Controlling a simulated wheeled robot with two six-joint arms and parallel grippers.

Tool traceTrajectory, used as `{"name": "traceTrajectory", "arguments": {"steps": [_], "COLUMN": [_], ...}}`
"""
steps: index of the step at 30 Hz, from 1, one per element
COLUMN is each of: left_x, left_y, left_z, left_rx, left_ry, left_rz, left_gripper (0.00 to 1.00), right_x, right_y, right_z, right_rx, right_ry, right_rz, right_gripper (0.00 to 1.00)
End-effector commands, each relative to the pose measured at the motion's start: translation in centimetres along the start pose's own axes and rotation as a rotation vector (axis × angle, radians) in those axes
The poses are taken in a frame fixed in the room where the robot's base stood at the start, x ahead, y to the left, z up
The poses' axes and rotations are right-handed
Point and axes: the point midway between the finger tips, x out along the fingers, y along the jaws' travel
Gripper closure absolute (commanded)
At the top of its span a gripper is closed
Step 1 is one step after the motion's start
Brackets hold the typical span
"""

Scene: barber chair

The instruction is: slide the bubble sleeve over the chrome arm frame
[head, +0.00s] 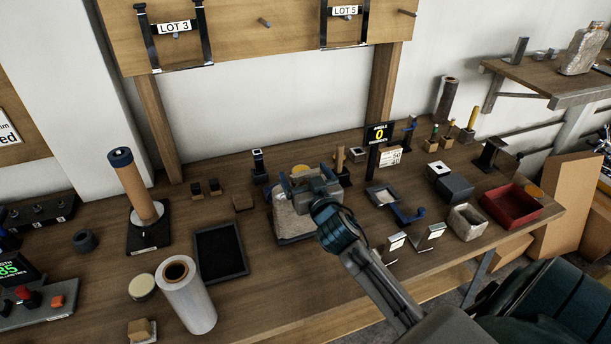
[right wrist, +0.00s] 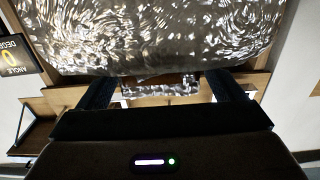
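A grey-beige crinkled block (head: 291,221), which looks like the bubble sleeve, is at the middle of the bench, over a dark tray (head: 292,241). My right gripper (head: 312,186) is at its upper right and hides part of it. In the right wrist view the shiny, wrinkled sleeve (right wrist: 150,35) fills the top. The fingers of my right gripper (right wrist: 165,90) stand wide apart at its lower edge; their grip on it is unclear. Chrome-and-black frames hang on the wall board, labelled LOT 3 (head: 208,38) and LOT 5 (head: 322,28). My left gripper is out of view.
A roll of clear wrap (head: 200,310) and an empty black tray (head: 240,262) are to the left. An angle display (head: 379,134) reading 0 stands behind the gripper. A red bin (head: 538,210) and a grey box (head: 456,188) are on the right.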

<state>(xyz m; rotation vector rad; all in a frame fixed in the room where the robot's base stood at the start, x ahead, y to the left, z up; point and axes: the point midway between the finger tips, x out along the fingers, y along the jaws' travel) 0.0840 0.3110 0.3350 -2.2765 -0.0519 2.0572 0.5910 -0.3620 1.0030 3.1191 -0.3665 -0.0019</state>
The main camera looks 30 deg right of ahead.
Motion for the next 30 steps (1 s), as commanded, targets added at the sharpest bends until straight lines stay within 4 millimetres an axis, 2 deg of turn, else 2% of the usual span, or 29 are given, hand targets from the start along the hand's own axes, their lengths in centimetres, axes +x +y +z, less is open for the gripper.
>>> {"name": "traceTrajectory", "arguments": {"steps": [8,11,24,30], "left_x": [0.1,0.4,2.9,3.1], "left_y": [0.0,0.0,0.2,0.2], "left_z": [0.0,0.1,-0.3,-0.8], "left_rx": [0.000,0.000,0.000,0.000], "left_ry": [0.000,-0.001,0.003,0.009], "left_rz": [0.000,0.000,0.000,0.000], "left_gripper": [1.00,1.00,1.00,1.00], "right_x": [-0.1,-0.8,-9.0,-10.7], "right_y": [0.0,0.0,0.0,0.0], "right_z": [0.0,0.2,0.3,0.1], "right_rx": [0.000,-0.001,0.000,0.000], "right_ry": [0.000,-0.001,-0.001,0.000], "right_rz": [0.000,0.000,-0.001,0.000], "right_gripper": [0.12,0.12,0.12,0.12]}}
